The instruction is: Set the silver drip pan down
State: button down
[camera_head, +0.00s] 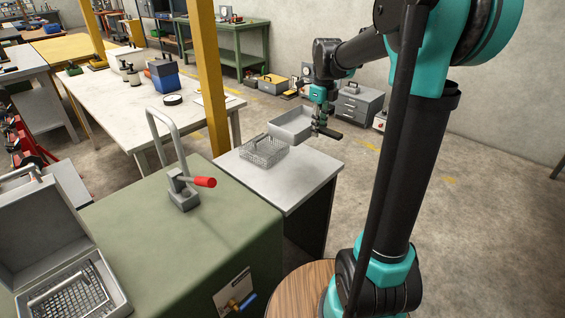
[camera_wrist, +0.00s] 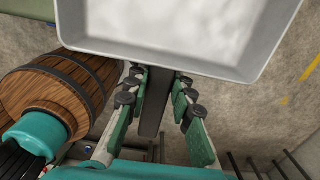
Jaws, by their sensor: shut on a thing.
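The silver drip pan (camera_head: 288,130) is a shallow rectangular tray. In the head view it is near the far edge of the pale-topped cabinet (camera_head: 310,174), behind the wire basket (camera_head: 264,152). My gripper (camera_head: 320,118) is at the pan's right side, shut on its dark handle (camera_head: 328,132). In the wrist view the pan (camera_wrist: 165,52) fills the top, open side showing and empty. The dark handle (camera_wrist: 153,112) runs between the fingers of my gripper (camera_wrist: 160,90). The pan looks raised; its gap to the cabinet top is unclear.
The wire basket takes the cabinet's back left; the cabinet's front and right are bare. A green bench (camera_head: 150,240) with a red-handled lever press (camera_head: 184,190) stands in front at left. A yellow post (camera_head: 208,75) rises close behind the cabinet. A grey toolbox (camera_head: 358,104) stands on the floor beyond.

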notch_tip(320, 180, down, 20)
jog(key=shift+r, duration=0.1)
dwell(0.5)
jog(key=c, duration=1.3)
grip_release()
notch_tip(320, 180, up, 12)
jog(key=s+d+f+n+t, duration=0.1)
jog(key=s+f+n, duration=0.3)
jog(key=s+n, duration=0.7)
jog(key=s+d+f+n+t, duration=0.2)
jog(key=s+f+n+t, duration=0.1)
jog(key=s+n, duration=0.9)
jog(key=f+n, duration=0.1)
jog(key=n, duration=0.2)
jog(key=shift+s+d+n, duration=0.2)
jog(key=shift+d+n, duration=0.05)
jog(key=shift+n, duration=0.05)
